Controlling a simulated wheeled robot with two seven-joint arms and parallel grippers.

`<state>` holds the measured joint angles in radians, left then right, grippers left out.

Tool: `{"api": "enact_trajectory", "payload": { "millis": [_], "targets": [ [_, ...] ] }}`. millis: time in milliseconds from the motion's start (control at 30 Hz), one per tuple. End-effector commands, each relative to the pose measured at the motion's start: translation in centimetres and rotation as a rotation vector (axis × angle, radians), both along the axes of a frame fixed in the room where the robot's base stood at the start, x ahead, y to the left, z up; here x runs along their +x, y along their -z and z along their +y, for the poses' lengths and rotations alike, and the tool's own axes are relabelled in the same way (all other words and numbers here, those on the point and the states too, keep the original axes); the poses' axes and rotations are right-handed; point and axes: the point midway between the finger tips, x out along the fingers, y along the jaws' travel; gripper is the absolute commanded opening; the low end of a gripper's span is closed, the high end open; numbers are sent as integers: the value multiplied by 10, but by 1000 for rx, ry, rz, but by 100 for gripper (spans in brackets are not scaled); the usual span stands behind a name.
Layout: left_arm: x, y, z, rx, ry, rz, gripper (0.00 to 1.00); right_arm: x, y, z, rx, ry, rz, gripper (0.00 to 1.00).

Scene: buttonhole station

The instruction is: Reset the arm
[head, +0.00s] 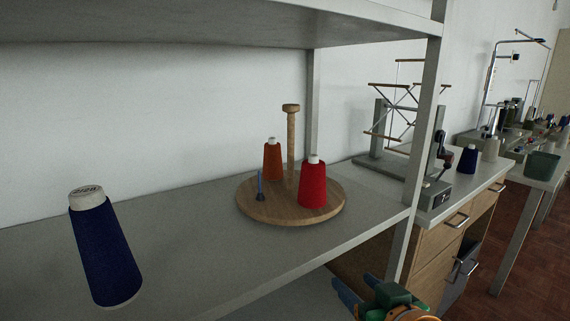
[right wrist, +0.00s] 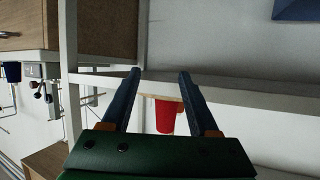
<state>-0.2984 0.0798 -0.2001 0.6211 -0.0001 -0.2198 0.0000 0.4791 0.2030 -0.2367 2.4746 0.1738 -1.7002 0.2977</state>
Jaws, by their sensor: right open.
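My right gripper (head: 352,283) is at the bottom right of the head view, below and in front of the shelf's front edge. In the right wrist view its two dark blue fingers (right wrist: 159,74) stand wide apart with nothing held between them. A red cone (right wrist: 165,114) shows upside down beyond the shelf edge, between the fingers in the picture but apart from them. In the head view the red cone (head: 313,184) stands on a round wooden board (head: 275,212) on the shelf. My left gripper is in neither view.
The board also bears an orange cone (head: 272,160), a wooden post (head: 291,140) and a small blue-tipped item (head: 260,186). A large navy cone (head: 103,250) stands at the shelf's left. A grey shelf post (head: 425,130) rises right of the board. A drawer bench (head: 445,245) is beyond.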

Motion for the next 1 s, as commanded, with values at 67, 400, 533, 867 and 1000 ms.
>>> {"api": "enact_trajectory", "payload": {
  "millis": [67,400,533,867,1000],
  "targets": [
    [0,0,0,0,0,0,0,-9,40,-4,-14,9,96,61],
    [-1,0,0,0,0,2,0,-110,206,-29,-124,31,559,61],
    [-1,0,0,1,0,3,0,-162,248,-38,-170,26,716,61],
    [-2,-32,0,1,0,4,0,-206,317,-44,-219,6,897,61],
    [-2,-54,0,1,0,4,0,-217,352,-44,-224,-4,932,61]
  ]
}}
